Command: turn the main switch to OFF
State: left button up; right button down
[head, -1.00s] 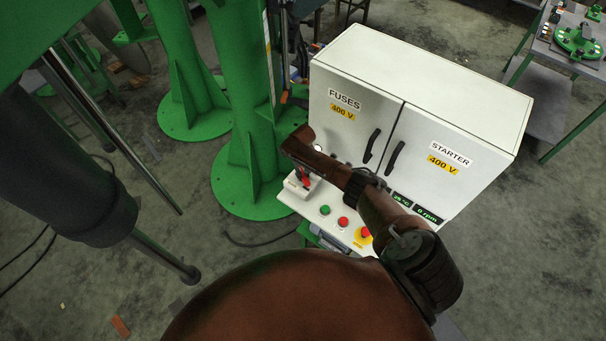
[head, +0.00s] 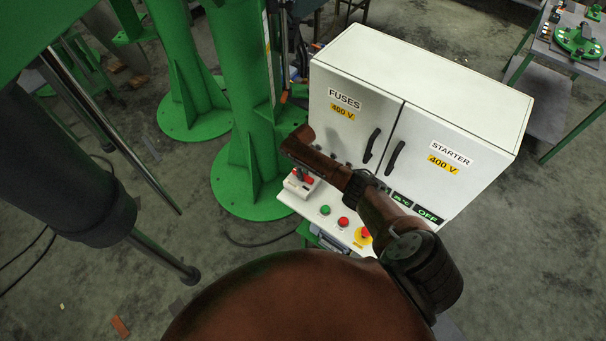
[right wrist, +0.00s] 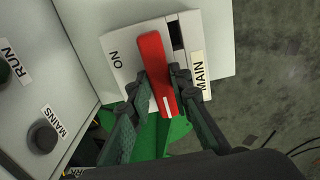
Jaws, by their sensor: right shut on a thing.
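The main switch (head: 297,188) is a white block on the left end of the cabinet's sloping panel, partly behind my right arm in the head view. Its red lever (right wrist: 153,62) shows in the right wrist view, on a white plate (right wrist: 118,62) marked ON at left and MAIN at right. My right gripper (right wrist: 156,84) has one dark finger on each side of the lever and is shut on it. The lever's white-marked end points down towards the gripper. An OFF mark on the plate is not visible. My left gripper is not in view.
The white cabinet (head: 445,105) stands behind the panel; its display (head: 428,215) reads OFF. A green button (head: 325,210), a red button (head: 343,222) and a red emergency button on yellow (head: 365,233) sit right of the switch. A green column (head: 240,120) stands close at left.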

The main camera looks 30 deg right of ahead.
jog(key=shift+w, duration=0.1)
jog(key=c, duration=1.8)
grip_release()
jog(key=shift+o, duration=0.2)
notch_tip(320, 180, up, 12)
jog(key=shift+a, duration=0.15)
